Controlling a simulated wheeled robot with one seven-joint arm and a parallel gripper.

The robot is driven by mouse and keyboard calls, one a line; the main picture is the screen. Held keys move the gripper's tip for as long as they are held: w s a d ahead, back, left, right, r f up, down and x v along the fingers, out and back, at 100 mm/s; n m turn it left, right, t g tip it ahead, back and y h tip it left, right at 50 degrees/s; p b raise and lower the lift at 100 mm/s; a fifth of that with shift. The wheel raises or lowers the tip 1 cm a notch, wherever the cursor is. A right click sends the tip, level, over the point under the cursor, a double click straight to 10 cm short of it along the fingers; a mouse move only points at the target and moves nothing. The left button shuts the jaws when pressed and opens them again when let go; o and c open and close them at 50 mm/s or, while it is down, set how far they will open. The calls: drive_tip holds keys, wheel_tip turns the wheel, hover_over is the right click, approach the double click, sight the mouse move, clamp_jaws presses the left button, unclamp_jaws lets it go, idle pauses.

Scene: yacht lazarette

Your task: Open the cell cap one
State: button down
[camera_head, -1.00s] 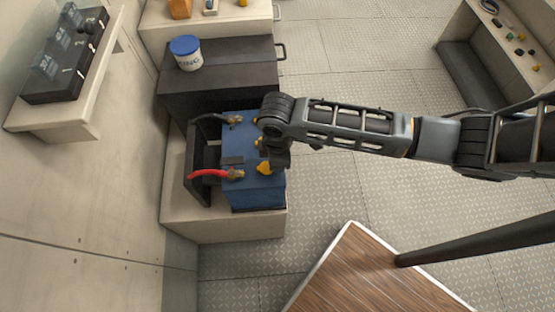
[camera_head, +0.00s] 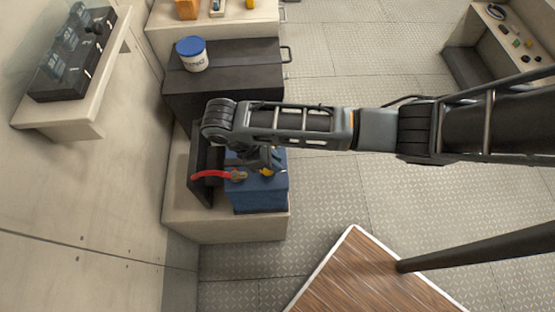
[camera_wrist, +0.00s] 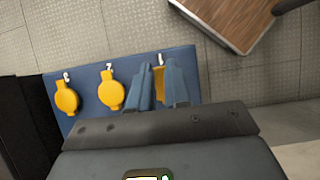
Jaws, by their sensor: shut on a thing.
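The blue battery (camera_head: 262,190) sits on a pale ledge in the head view, and its blue top (camera_wrist: 85,90) shows in the wrist view. Its top carries yellow caps in a row. The cap at the right of the row, cell cap one (camera_wrist: 159,75), is beside a white "1" and is partly hidden between my fingers. My gripper (camera_wrist: 161,88) is shut on it. Two other yellow caps, one in the middle (camera_wrist: 111,92) and one at the left (camera_wrist: 66,99), lie flat. In the head view my arm covers much of the battery and my gripper (camera_head: 268,158).
A red cable (camera_head: 208,175) with a clamp lies by the battery's near left edge. A dark box (camera_head: 225,85) with a blue-lidded tub (camera_head: 192,55) stands behind. A wooden tabletop (camera_head: 365,275) is at the front; open floor lies to the right.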

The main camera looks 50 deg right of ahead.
drive_tip(key=w+a+g+h, duration=0.1)
drive_tip(key=g+h, duration=0.1)
drive_tip(key=shift+w+a+r+h, duration=0.3)
drive_tip(key=shift+w+a, duration=0.05)
drive_tip(key=shift+a, duration=0.05)
drive_tip(key=shift+w+a+g+h, duration=0.25)
drive_tip(key=shift+g+h, duration=0.2)
drive_tip(key=shift+g, duration=0.15)
drive_tip(key=shift+w+a+g+h, duration=0.15)
drive_tip(key=shift+a+g+h, duration=0.1)
drive_tip(key=shift+g+h, duration=0.3)
drive_tip(key=shift+g, duration=0.25)
drive_tip(key=shift+f, duration=0.1)
drive_tip(key=c, duration=1.1)
unclamp_jaws()
drive_tip(key=shift+w, duration=0.1)
